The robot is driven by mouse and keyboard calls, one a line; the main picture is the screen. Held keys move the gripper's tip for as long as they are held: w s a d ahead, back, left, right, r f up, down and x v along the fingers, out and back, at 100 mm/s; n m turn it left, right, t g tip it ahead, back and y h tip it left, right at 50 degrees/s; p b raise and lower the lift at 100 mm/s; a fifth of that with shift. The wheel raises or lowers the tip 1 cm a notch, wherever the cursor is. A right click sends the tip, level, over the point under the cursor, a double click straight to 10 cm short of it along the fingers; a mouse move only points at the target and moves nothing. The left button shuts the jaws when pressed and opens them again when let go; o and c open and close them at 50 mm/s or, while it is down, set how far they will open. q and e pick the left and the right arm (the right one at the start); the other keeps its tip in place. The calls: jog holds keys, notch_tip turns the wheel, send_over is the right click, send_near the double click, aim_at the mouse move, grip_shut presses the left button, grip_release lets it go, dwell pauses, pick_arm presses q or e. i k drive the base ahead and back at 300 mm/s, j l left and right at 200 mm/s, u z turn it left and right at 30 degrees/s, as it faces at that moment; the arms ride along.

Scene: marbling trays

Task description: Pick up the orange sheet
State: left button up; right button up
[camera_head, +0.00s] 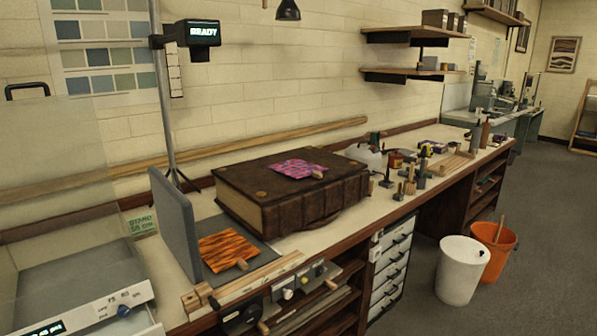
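The orange sheet (226,246) has dark wavy stripes and lies flat on a dark grey board (262,246) near the front of the bench. A small wooden tab (242,264) sticks out at its front right edge. An upright grey panel (178,222) stands just to its left. Neither of my grippers shows in the head view.
A thick brown book (292,190) with a pink patterned sheet (292,169) on top lies just behind. A wooden rail (245,283) runs along the front. A glass-shielded scale (88,300) stands at left. Small tools crowd the bench to the right.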

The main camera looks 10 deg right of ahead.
aim_at(221, 251)
jog(key=u, duration=0.55)
jog(key=i+l+u, duration=0.25)
jog(key=l+u, duration=0.25)
jog(key=l, duration=0.2)
jog(key=i+l+u, duration=0.1)
jog(key=l+u, duration=0.45)
jog(key=l, duration=0.2)
jog(key=i, duration=0.05)
